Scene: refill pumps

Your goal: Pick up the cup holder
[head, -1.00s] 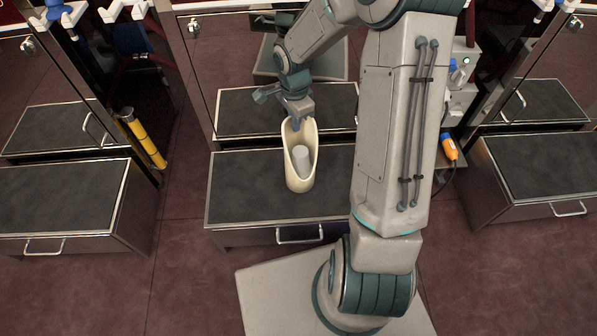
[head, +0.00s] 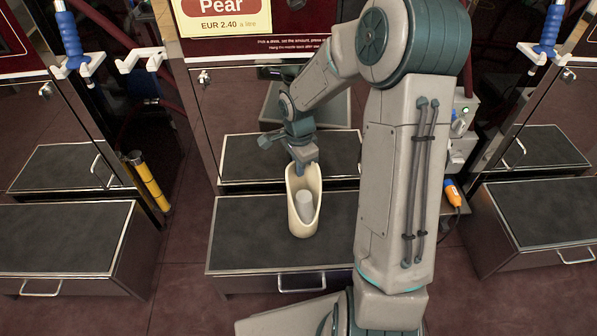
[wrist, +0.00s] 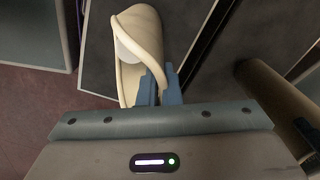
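The cup holder (head: 295,222) is a cream, tall, open-fronted shell. It stands upright on the dark top of a low drawer step, with a pale grey cup (head: 305,206) inside it. My gripper (head: 303,166) is at the top of the holder's tall back wall. In the wrist view the holder (wrist: 129,80) runs up to my two blue fingers (wrist: 160,86), which are close together with its cream wall between them. My gripper looks shut on that wall. The exact contact is partly hidden.
The low drawer step (head: 240,240) has bare room left of the holder. A mirror-like panel rises behind it. A yellow post (head: 148,182) stands at left. An orange-ended plug (head: 452,193) hangs at right. Similar steps (head: 60,240) flank both sides.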

